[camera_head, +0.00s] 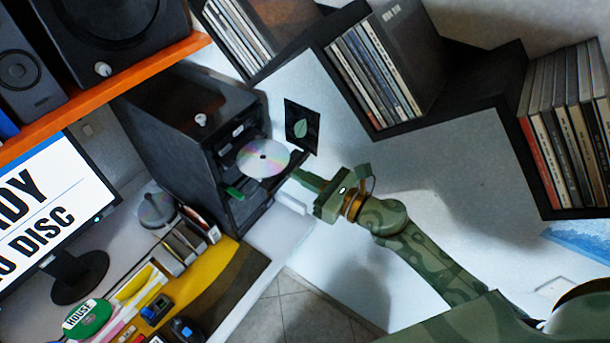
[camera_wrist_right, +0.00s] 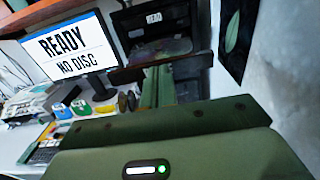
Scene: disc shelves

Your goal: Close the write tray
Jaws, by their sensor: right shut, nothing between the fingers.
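The black disc tower (camera_head: 165,125) stands on the desk, and it also shows in the right wrist view (camera_wrist_right: 130,18). An open tray (camera_head: 284,168) sticks out of its front with a shiny disc (camera_head: 264,157) lying on it. I cannot read which label belongs to this tray. My right gripper (camera_head: 297,175) is shut and empty, its fingertips close to the outer end of the tray; I cannot tell whether they touch. Its fingers (camera_wrist_right: 157,86) point toward the tower in the right wrist view. My left gripper is not in view.
A monitor (camera_wrist_right: 72,47) reads "READY NO DISC". A dark leaf-picture card (camera_head: 302,127) is just beyond the tray. Black shelves (camera_head: 435,115) with cases line the wall. An orange shelf (camera_head: 110,85) holds speakers. A yellow mat (camera_head: 200,270) lies on the cluttered desk.

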